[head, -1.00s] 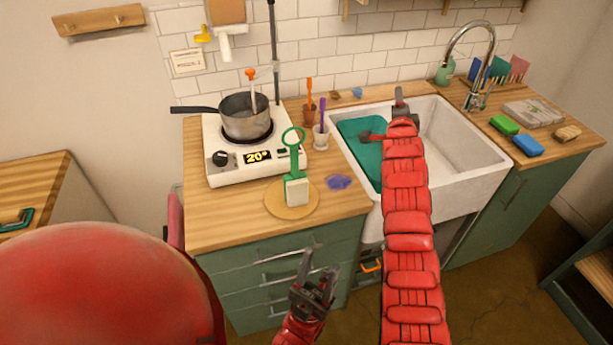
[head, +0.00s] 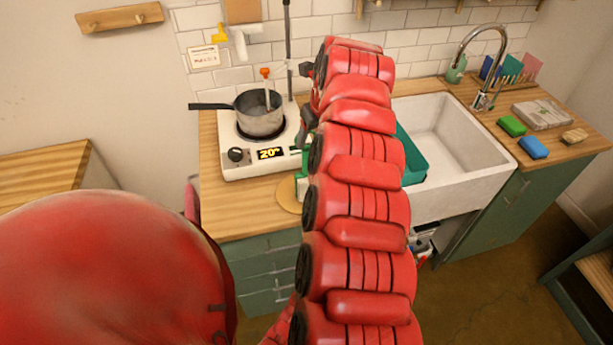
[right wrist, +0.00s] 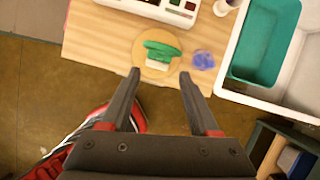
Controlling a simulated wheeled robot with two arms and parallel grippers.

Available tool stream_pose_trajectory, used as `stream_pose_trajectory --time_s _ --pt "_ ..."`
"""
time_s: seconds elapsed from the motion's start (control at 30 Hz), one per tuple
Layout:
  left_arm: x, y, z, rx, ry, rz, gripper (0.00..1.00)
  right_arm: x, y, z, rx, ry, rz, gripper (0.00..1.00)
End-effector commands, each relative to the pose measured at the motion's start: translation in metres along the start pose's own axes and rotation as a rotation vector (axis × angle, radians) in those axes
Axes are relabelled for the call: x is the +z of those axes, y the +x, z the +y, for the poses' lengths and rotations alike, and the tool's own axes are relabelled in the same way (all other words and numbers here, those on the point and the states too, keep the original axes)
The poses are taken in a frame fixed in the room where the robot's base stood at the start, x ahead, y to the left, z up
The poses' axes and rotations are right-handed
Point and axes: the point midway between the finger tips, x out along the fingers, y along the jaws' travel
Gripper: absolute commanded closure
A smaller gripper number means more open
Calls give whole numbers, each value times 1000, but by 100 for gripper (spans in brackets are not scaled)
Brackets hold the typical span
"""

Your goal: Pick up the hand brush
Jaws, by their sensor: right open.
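The hand brush, a green handle with a pale block, stands on a round wooden board (head: 287,195) on the counter. In the head view my right arm hides most of it, and only a green edge (head: 304,162) shows. In the right wrist view the brush (right wrist: 161,52) is seen from above, just beyond the fingertips. My right gripper (right wrist: 160,75) is open and empty, its fingers pointing at the board with a gap to the brush. My left gripper is not visible.
A hot plate with a pot (head: 259,112) stands behind the brush. A blue-purple lump (right wrist: 203,61) lies right of the board. A white sink (head: 450,135) with a teal tray (right wrist: 263,45) is farther right. Sponges (head: 533,147) lie at the far right.

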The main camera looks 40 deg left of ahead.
Motion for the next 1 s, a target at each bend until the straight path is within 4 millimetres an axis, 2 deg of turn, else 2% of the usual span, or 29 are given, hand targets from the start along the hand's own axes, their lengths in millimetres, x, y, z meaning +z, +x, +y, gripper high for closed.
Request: stream_pose_trajectory --time_s 0.03,0.1,0.3,0.47,0.57,0.63,1.0 --pt "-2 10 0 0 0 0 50 -1 9 0 3 1 11 38" --pt "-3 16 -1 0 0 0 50 -1 24 -1 1 2 8 38" --pt "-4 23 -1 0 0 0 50 -1 56 -1 -1 0 5 38" --pt "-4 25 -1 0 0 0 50 1 61 -2 -4 -1 0 38" --pt "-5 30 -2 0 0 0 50 1 71 -4 -6 0 -1 38" --pt "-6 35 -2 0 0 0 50 -2 84 -4 -3 2 4 38" --pt "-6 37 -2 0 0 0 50 0 110 -2 -2 0 -1 38"
